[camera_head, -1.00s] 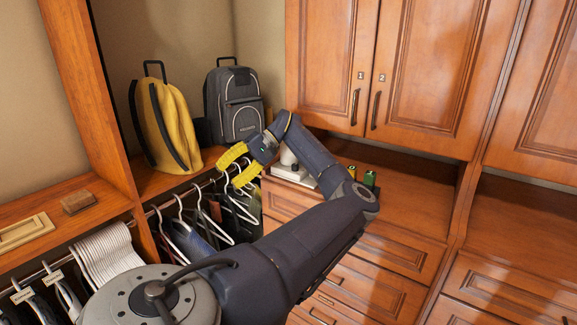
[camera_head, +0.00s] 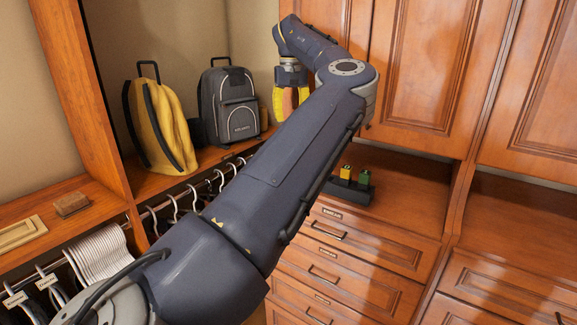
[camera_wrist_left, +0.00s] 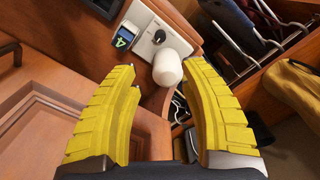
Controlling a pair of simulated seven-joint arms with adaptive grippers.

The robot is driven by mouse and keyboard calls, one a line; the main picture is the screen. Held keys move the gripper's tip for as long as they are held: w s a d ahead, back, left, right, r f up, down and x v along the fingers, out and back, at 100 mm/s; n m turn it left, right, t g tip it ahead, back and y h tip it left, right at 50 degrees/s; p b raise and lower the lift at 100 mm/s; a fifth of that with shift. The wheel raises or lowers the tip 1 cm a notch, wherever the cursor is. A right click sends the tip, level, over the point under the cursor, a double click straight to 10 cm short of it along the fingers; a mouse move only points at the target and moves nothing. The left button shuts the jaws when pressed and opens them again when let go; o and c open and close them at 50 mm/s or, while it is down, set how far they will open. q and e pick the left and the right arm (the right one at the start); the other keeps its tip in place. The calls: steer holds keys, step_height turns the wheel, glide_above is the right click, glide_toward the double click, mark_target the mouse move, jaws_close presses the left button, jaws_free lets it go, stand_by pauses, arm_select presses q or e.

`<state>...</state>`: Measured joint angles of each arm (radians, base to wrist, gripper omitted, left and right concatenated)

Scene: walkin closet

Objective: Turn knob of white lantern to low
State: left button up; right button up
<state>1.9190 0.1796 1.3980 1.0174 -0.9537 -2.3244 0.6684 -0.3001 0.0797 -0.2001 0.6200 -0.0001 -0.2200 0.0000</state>
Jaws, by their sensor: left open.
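The white lantern shows in the wrist view as a pale base plate (camera_wrist_left: 145,28) with a rounded white body (camera_wrist_left: 168,68). A small dark knob (camera_wrist_left: 159,37) sits on the plate near the body; its setting is too small to read. My left gripper (camera_head: 291,105) has yellow fingers pointing down in the head view. In the wrist view its fingers (camera_wrist_left: 161,72) are spread wide, with the lantern beyond and between the tips and nothing held. In the head view the lantern is hidden behind my left arm. My right gripper is not in view.
A dark holder (camera_head: 348,187) with green and yellow blocks stands on the wooden counter (camera_head: 410,195). A blue-green numbered block (camera_wrist_left: 122,40) is beside the lantern. Cabinet doors (camera_head: 425,70) rise behind. A yellow bag (camera_head: 160,125) and grey backpack (camera_head: 232,108) stand left, above hangers.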

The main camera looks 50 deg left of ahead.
arm_select(q)
step_height(320, 180, down, 17)
steer(key=shift+f, duration=0.1)
stand_by(0.6)
jaws_close()
stand_by(0.3)
